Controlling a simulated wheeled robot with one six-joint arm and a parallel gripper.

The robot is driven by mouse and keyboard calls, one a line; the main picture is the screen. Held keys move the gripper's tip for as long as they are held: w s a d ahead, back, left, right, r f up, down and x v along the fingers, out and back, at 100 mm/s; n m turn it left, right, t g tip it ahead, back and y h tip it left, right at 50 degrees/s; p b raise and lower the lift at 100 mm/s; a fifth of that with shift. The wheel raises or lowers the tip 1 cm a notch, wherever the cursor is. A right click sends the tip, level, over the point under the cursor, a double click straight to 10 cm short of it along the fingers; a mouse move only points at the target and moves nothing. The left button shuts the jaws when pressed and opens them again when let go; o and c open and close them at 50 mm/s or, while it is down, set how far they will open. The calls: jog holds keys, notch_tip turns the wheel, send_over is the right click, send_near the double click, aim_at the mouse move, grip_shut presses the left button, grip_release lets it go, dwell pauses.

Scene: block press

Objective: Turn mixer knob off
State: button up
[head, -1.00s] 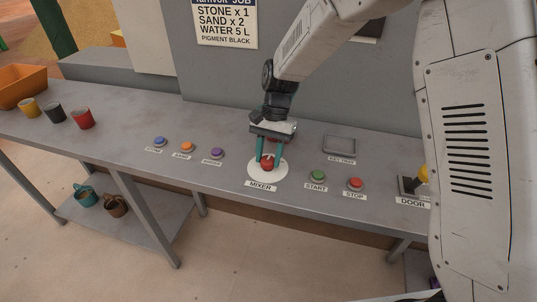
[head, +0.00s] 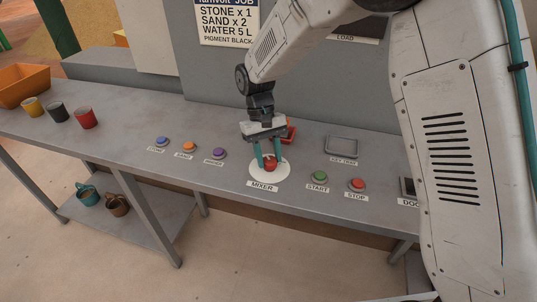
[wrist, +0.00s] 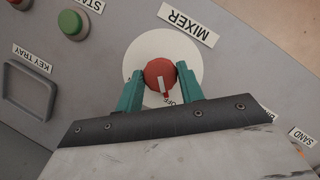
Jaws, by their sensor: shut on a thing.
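The mixer knob (head: 270,163) is red and sits on a round white plate (head: 257,176) above the MIXER label. In the wrist view the red knob (wrist: 160,75) shows a white pointer line directed toward the printed OFF mark, next to my gripper. My gripper (head: 268,160) reaches down from above, with its teal fingers on both sides of the knob. In the wrist view the fingertips (wrist: 160,78) are shut on the knob's sides. The other dial marks are hidden behind the fingers.
Green start (head: 319,175) and red stop (head: 356,184) buttons lie right of the knob. Blue (head: 162,141), orange (head: 188,146) and purple (head: 218,153) buttons lie left. A key tray (head: 342,146) and a red object (head: 291,130) are behind. Mugs (head: 58,112) stand far left.

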jog(key=shift+w+r+n, duration=0.1)
jog(key=shift+n, duration=0.4)
jog(key=o, duration=1)
jog(key=v, duration=0.7)
jog(key=shift+a+r, duration=0.15)
jog(key=shift+r, duration=0.15)
